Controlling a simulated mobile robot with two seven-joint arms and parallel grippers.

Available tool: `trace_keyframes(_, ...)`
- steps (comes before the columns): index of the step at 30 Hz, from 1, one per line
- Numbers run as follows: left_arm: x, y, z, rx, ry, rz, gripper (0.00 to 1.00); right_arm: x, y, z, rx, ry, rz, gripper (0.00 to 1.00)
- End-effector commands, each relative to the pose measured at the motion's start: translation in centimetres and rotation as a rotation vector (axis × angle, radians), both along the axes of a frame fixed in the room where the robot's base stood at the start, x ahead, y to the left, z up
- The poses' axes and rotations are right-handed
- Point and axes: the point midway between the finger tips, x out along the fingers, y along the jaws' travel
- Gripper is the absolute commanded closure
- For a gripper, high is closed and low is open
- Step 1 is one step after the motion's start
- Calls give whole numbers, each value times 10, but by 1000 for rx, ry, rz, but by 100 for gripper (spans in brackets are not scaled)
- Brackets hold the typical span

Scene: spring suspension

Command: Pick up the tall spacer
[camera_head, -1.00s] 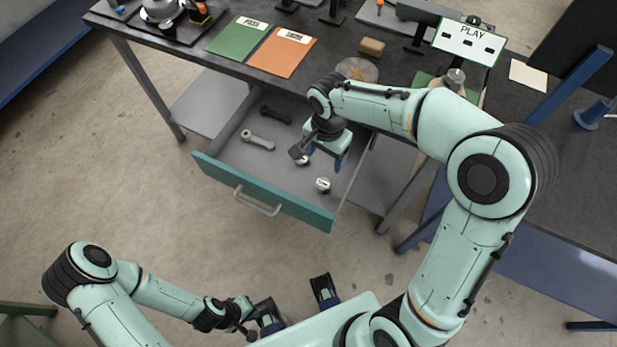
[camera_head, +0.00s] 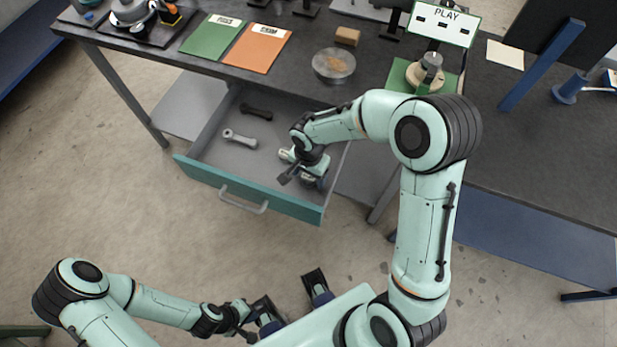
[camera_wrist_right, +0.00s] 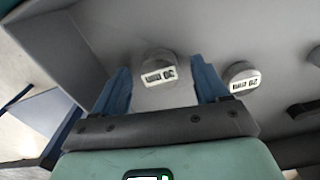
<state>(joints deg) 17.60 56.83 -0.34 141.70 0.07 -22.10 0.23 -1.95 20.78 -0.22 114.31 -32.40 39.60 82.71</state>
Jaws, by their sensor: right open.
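Two round, pale-topped spacers stand in the open drawer, each with a small label too small to read. In the right wrist view one spacer (camera_wrist_right: 158,70) is between and just beyond my fingers, and the other spacer (camera_wrist_right: 242,78) is to the right, outside them. I cannot tell from the labels which is the tall spacer. My right gripper (camera_wrist_right: 161,82) is open and empty. In the head view, my right gripper (camera_head: 302,176) is low over the drawer's right part and hides the spacers. My left gripper (camera_head: 260,314) is at the bottom; its jaws are unclear.
The drawer (camera_head: 250,192) has a teal front and also holds a light wrench-like part (camera_head: 240,139) and a dark one (camera_head: 257,112). Its walls are close to my right gripper. The bench above carries a round dish (camera_head: 334,66) and a brown block (camera_head: 347,36).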

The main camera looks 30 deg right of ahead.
Motion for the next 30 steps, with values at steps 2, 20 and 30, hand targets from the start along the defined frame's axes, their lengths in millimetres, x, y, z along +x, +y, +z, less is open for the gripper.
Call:
trace_keyframes(2, 0, 0, 0, 0, 0, 0, 100, 0, 0, -4, 1, 1, -1, 26)
trace_keyframes(20, 0, 0, 0, 0, 0, 0, 100, 0, 0, -3, 1, -2, 0, 92)
trace_keyframes(30, 1, 0, 2, 0, -1, 0, 100, 2, 0, 17, 1, -7, 0, 92)
